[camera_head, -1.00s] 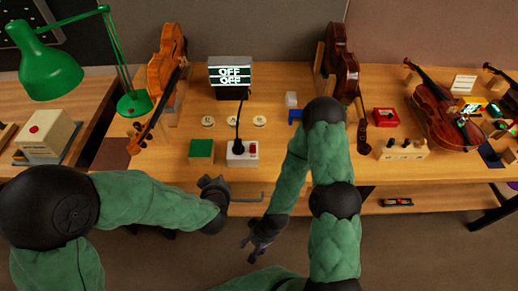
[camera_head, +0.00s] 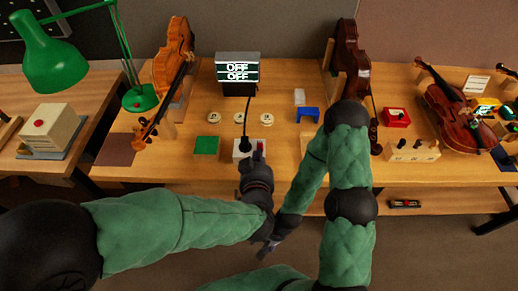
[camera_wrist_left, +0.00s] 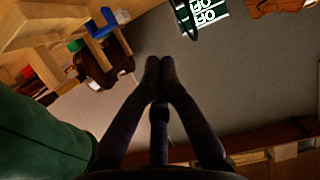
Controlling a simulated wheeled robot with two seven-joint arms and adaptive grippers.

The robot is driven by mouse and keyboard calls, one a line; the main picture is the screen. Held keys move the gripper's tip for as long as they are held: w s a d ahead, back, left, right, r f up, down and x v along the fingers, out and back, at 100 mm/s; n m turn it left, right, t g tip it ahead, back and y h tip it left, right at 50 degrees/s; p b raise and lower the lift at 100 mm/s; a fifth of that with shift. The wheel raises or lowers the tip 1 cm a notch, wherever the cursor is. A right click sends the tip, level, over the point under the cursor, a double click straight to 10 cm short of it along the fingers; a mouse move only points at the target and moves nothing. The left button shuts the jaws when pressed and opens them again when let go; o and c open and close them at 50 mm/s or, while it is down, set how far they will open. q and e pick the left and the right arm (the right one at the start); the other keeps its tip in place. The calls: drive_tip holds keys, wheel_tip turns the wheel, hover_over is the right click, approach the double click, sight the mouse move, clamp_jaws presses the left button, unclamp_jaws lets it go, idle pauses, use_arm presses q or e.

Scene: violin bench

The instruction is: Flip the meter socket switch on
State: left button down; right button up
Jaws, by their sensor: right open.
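The meter (camera_head: 238,72) is a dark box at the back of the bench, its display reading OFF twice. A black cord runs from it to the white meter socket (camera_head: 236,154) near the front edge. My left gripper (camera_head: 256,152) is at the socket and partly covers it, including the area of its red switch. Whether it touches the switch cannot be told. In the left wrist view its fingertips (camera_wrist_left: 160,66) are together with nothing seen between them, and the display (camera_wrist_left: 206,13) shows at the top. My right gripper (camera_head: 268,248) is open and low, in front of the bench.
A blue stand (camera_head: 307,114) and a red box (camera_head: 397,117) are to the right. Violins stand at both sides. My right arm crosses the bench front right of the socket.

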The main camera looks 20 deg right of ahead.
use_arm(q)
drive_tip(key=b, duration=0.4)
hover_over(259, 144)
drive_tip(key=s+a, duration=0.1)
drive_tip(key=s, duration=0.3)
wheel_tip(259, 144, down, 4)
drive_tip(key=shift+a+r, duration=0.1)
wheel_tip(259, 144, down, 2)
drive_tip(key=shift+w+f+b, duration=0.1)
drive_tip(key=shift+w+b, duration=0.05)
drive_tip(key=shift+b, duration=0.35)
drive_tip(key=shift+f+b, duration=0.4)
drive_tip(key=shift+f, duration=0.4)
drive_tip(key=shift+s+f, duration=0.3)
drive_tip(key=shift+f, duration=0.2)
drive_tip(key=shift+r+p, duration=0.15)
drive_tip(key=shift+p, duration=0.25)
